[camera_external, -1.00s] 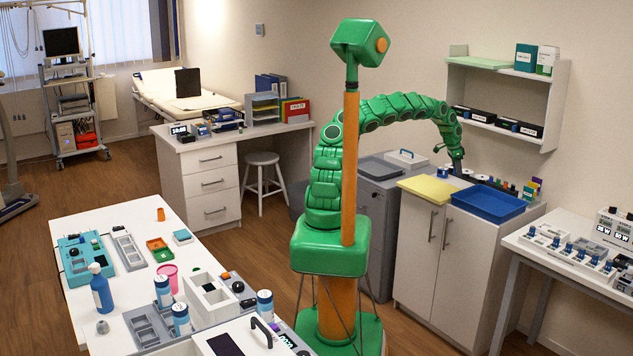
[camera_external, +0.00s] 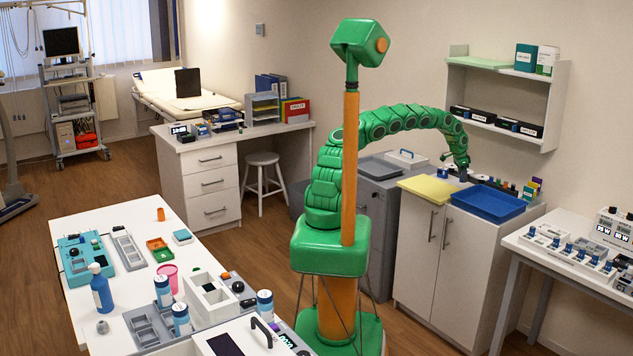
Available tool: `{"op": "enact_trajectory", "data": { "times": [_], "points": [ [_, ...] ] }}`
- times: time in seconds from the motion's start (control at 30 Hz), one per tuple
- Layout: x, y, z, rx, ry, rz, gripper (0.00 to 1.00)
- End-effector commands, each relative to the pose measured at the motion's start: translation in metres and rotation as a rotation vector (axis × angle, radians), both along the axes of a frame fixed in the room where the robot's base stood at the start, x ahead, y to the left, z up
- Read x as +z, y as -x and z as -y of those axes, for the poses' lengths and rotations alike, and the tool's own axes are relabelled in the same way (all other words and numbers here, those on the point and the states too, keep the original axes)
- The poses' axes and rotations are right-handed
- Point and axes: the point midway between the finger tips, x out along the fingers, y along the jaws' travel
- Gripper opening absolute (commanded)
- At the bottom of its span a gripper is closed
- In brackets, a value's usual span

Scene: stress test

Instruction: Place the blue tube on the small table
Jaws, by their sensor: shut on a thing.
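My gripper (camera_external: 463,174) is at the end of my green arm, small and partly hidden, above the back of the white cabinet between the yellow tray and the blue tray. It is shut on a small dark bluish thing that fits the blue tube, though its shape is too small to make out. A white table (camera_external: 517,242) with grey legs stands at the right, apart from the gripper. A small round white stool (camera_external: 262,159) stands by the desk. I cannot tell which is the small table.
The white cabinet (camera_external: 416,240) bears a yellow tray (camera_external: 428,189) and a blue tray (camera_external: 490,203), with several small items behind them. A wall shelf (camera_external: 500,131) hangs above. Racks with blue-topped pieces (camera_external: 567,249) crowd the right table. A crowded white table (camera_external: 85,205) stands at front left.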

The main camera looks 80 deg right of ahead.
Motion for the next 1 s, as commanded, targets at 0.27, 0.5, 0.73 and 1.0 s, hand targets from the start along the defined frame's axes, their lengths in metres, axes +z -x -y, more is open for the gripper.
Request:
{"op": "enact_trajectory", "data": {
  "times": [0.27, 0.5, 0.73, 1.0],
  "points": [
    [-0.010, 0.008, 0.006, -0.001, 0.000, -0.002, 0.01],
    [-0.014, 0.010, 0.009, -0.001, 0.001, -0.002, 0.01],
    [-0.033, 0.009, 0.008, 0.000, -0.004, 0.003, 0.01],
    [-0.046, 0.010, 0.010, -0.001, 0.001, -0.001, 0.01]
  ]
}}
